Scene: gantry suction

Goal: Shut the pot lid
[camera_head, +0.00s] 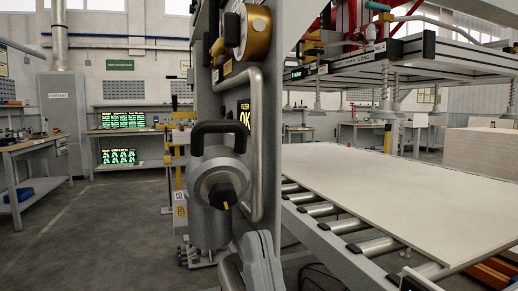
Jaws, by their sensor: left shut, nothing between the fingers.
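The pot is a grey metal cylinder (208,228) mounted on the left side of a tall grey machine frame. At its top, a round light-grey lid (203,183) faces me at a tilt. A black part with a yellow mark (227,194) sits at its middle. A black U-shaped handle (220,128) stands just above the lid. I cannot tell exactly how far the lid stands from the pot's rim. My left gripper (262,240) shows at the bottom centre, light grey, shut and empty, to the right of and below the lid, apparently apart from it. My right gripper is out of view.
A brass gauge (255,32) is above. A roller conveyor with a pale board (400,195) fills the right. Open floor (90,235) lies left.

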